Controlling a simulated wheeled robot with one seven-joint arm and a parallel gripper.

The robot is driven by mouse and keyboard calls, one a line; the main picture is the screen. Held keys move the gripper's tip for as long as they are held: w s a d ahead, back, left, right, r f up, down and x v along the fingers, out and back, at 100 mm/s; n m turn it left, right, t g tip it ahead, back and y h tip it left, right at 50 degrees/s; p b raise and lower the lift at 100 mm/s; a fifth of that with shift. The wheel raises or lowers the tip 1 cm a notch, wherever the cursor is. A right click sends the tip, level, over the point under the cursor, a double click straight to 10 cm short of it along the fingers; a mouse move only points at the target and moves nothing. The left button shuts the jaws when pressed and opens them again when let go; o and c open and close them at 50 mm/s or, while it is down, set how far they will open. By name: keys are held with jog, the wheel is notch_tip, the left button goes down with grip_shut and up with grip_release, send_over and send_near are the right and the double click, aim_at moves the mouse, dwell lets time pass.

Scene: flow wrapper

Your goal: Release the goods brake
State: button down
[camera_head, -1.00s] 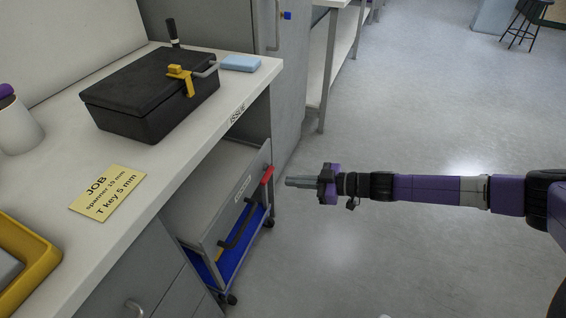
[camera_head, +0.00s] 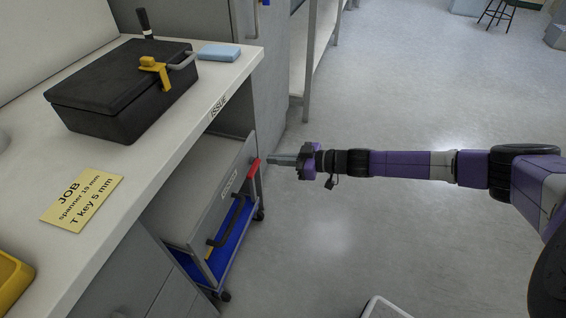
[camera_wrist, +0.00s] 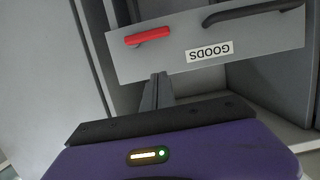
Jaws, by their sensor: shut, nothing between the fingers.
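The goods cart (camera_head: 208,205) is a grey box on a blue wheeled base under the counter. In the wrist view the fingers (camera_wrist: 157,88) point at the panel below the lever, apart from the lever; the depth gap is unclear.
A black handle (camera_wrist: 252,13) is on the panel beside the label. Above the cart, the counter (camera_head: 150,190) holds a black case (camera_head: 120,95), a blue block (camera_head: 218,52) and a yellow job card (camera_head: 82,200). Open floor (camera_head: 400,230) lies to the right.

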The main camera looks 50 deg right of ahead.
jog(key=b, duration=0.2)
send_over(255, 172)
jog(key=s+d, duration=0.1)
jog(key=s, duration=0.1)
jog(key=shift+w+f, duration=0.1)
jog(key=shift+f, duration=0.75)
jog(key=shift+w+f+b, duration=0.1)
jog(key=shift+f+b, duration=0.6)
jog(key=shift+f, duration=1.2)
jog(key=shift+a+f+n+h, duration=0.1)
jog(key=shift+f+n+h, duration=0.2)
jog(key=shift+n, duration=0.2)
jog(key=shift+a+f+n+t+h, duration=0.3)
jog(key=shift+f+n, duration=0.3)
jog(key=shift+n, duration=0.4)
jog(key=f+n+b, duration=0.1)
jog(key=n+b, duration=0.1)
jog(key=f+n+t+h+b, duration=0.1)
jog(key=n+b, duration=0.1)
jog(key=f+n+b, duration=0.2)
jog(key=shift+d+t+h, duration=0.3)
jog(key=shift+d, duration=0.1)
jog(key=shift+d+f+b, duration=0.2)
jog(key=shift+d+b, duration=0.05)
jog(key=shift+b, duration=0.25)
jog(key=shift+a+r, duration=0.1)
